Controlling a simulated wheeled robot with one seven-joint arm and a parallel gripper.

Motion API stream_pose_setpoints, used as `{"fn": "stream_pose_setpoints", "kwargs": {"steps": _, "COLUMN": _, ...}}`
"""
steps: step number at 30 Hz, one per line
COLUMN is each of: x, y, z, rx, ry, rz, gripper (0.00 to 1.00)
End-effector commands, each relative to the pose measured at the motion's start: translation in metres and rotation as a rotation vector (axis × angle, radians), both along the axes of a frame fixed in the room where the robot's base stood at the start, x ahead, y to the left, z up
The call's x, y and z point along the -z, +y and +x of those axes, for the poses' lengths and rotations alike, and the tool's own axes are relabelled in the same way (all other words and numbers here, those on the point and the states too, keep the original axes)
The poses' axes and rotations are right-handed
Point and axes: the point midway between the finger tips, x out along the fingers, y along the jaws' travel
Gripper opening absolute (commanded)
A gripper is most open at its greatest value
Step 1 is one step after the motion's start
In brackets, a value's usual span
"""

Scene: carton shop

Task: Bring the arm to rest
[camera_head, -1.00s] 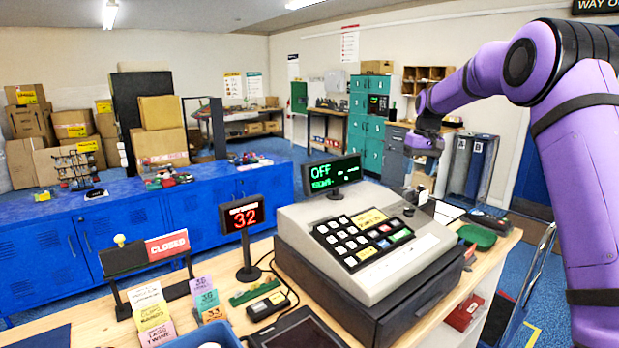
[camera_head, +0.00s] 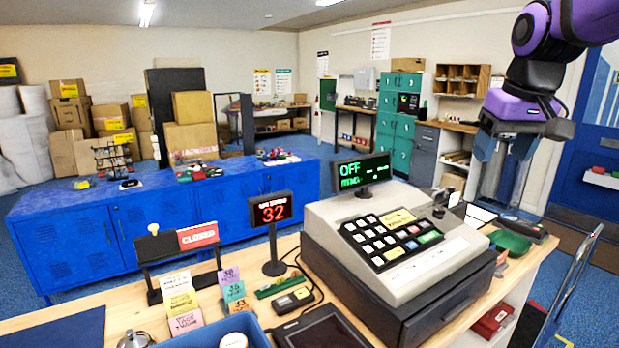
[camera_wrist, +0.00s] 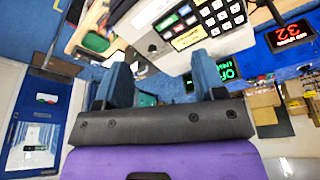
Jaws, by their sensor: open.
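My arm is purple and black, raised at the upper right of the head view. My gripper (camera_head: 500,147) hangs at its end with blue-grey fingers, above and to the right of the cash register (camera_head: 400,250). In the wrist view my gripper (camera_wrist: 163,88) shows its two fingers spread apart with nothing between them. The register shows beyond the fingers in the wrist view (camera_wrist: 150,22). The gripper is clear of the counter and touches nothing that I can see.
A hand truck (camera_head: 570,285) stands at the right. Blue cabinets (camera_head: 150,222) stand behind; open air surrounds the gripper.

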Motion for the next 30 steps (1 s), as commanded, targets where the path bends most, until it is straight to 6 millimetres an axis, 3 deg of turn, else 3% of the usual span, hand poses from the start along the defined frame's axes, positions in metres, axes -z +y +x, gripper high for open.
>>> {"fn": "stream_pose_setpoints", "kwargs": {"steps": 1, "x": 0.0, "y": 0.002, "z": -0.02, "rx": 0.0, "ry": -0.018, "rz": -0.002, "gripper": 0.64}}
{"fn": "stream_pose_setpoints", "kwargs": {"steps": 6, "x": 0.009, "y": 0.008, "z": -0.075, "rx": 0.007, "ry": -0.07, "rz": -0.004, "gripper": 0.64}}
{"fn": "stream_pose_setpoints", "kwargs": {"steps": 15, "x": 0.044, "y": 0.013, "z": -0.16, "rx": 0.017, "ry": -0.155, "rz": 0.002, "gripper": 0.64}}
{"fn": "stream_pose_setpoints", "kwargs": {"steps": 21, "x": 0.062, "y": 0.014, "z": -0.188, "rx": 0.021, "ry": -0.185, "rz": 0.006, "gripper": 0.64}}
{"fn": "stream_pose_setpoints", "kwargs": {"steps": 30, "x": 0.066, "y": 0.014, "z": -0.192, "rx": 0.02, "ry": -0.19, "rz": 0.007, "gripper": 0.64}}
